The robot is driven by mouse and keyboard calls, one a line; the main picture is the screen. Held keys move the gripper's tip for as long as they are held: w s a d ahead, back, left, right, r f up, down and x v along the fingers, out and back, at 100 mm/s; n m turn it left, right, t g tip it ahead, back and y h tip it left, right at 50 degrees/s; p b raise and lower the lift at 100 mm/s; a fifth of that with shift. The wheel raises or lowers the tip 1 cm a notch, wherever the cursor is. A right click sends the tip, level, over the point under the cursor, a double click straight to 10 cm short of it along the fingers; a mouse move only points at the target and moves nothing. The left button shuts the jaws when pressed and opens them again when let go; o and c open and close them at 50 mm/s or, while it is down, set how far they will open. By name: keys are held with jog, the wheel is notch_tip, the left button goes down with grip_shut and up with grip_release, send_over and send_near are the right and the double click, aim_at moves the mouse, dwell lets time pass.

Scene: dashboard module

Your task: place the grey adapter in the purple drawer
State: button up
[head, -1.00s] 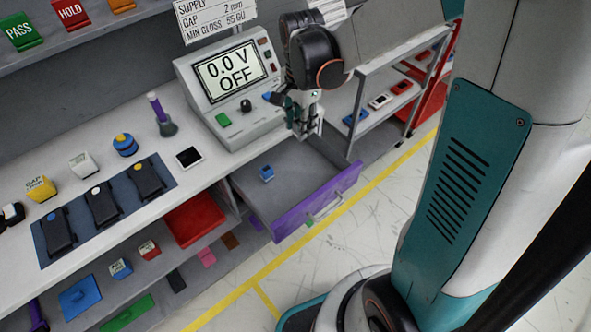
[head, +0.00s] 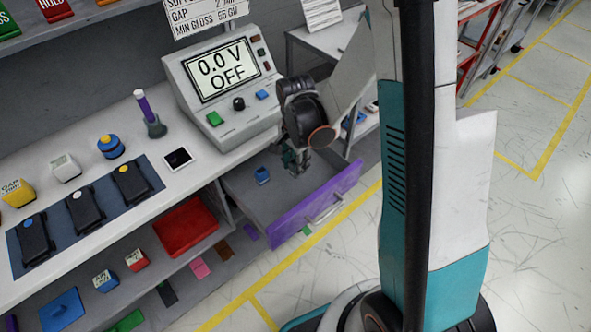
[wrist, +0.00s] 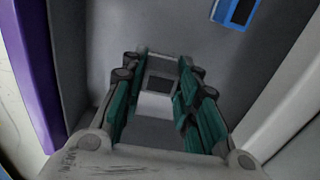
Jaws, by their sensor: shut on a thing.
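The purple drawer (head: 318,205) is pulled open below the bench, with a grey inside and a metal handle on its front. My gripper (head: 295,160) is low over the back right part of the open drawer. In the wrist view my gripper (wrist: 157,88) points down into the drawer, its teal fingers shut on the grey adapter (wrist: 157,104), a light grey block with a dark square. The purple front (wrist: 27,75) shows at the left. I cannot tell whether the adapter touches the drawer floor. The adapter is hidden in the head view.
A small blue block (head: 262,176) lies in the drawer, left of my gripper; it also shows in the wrist view (wrist: 236,12). The power supply (head: 222,85) stands on the bench above. A red tray (head: 187,228) is on the shelf left of the drawer.

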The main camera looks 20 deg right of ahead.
jog(key=shift+f+b, duration=0.3)
jog(key=shift+f, duration=0.95)
jog(key=shift+f, duration=0.15)
jog(key=o, duration=1.2)
jog(key=shift+c, duration=0.2)
